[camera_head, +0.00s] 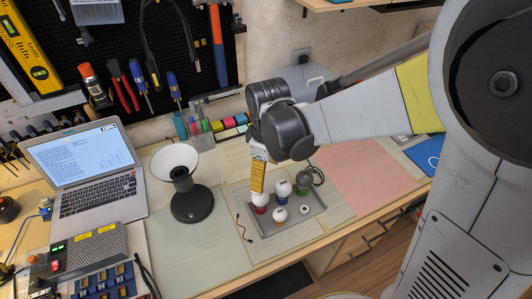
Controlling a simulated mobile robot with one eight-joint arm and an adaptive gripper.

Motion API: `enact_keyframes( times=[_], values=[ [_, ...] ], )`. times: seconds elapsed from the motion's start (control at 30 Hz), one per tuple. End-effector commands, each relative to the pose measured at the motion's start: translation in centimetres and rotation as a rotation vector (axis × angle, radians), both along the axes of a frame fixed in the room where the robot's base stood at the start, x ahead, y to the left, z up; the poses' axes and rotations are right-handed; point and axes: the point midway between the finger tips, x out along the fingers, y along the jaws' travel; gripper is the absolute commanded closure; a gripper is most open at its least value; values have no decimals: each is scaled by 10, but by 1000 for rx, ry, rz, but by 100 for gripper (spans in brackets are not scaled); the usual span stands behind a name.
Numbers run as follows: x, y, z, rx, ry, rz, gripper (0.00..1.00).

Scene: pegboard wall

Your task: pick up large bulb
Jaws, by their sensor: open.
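Several bulbs stand on a grey tray (306,219) on the table. A large white bulb (262,199) with a red base is at the left of the tray. Another white bulb (283,188) with a blue base stands behind it to the right, and a smaller one (280,214) is in front. I cannot tell for sure which of the first two is larger. My gripper (258,188), with yellow fingers, points down at the red-based bulb. It is open, and its fingertips are at or just above the bulb's top; contact is unclear.
A black-based lamp with a white shade (175,162) stands left of the tray. A laptop (80,165) is farther left. The pink mat (360,170) at right is clear.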

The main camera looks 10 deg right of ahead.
Motion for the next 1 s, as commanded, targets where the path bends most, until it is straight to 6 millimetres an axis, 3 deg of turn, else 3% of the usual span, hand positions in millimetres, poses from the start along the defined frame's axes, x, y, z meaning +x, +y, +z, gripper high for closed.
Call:
enact_keyframes(
  times=[0.17, 0.4, 0.67, 1.0],
  values=[
    [3, 10, -19, -13, 40, 74, 24],
    [3, 11, -60, -14, 42, 79, 24],
    [3, 12, -78, -13, 42, 77, 24],
    [3, 17, -124, -13, 40, 76, 24]
  ],
)
